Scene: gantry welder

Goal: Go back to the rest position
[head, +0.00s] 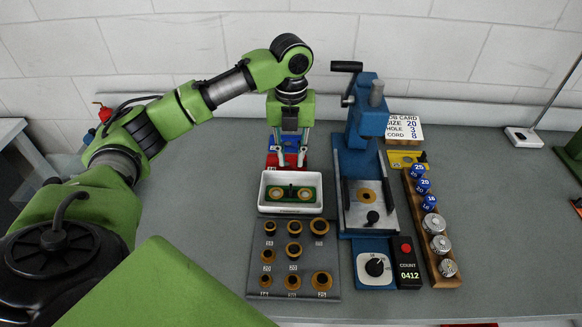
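My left gripper (291,163) points down over the back of the bench, just behind the white tray (291,208). Its two fingers are apart, with nothing visible held between them. In the white tray lies a green plate (291,186) with two brass rings. My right gripper is out of view.
A grey board (256,275) with several brass rings lies in front of the tray.

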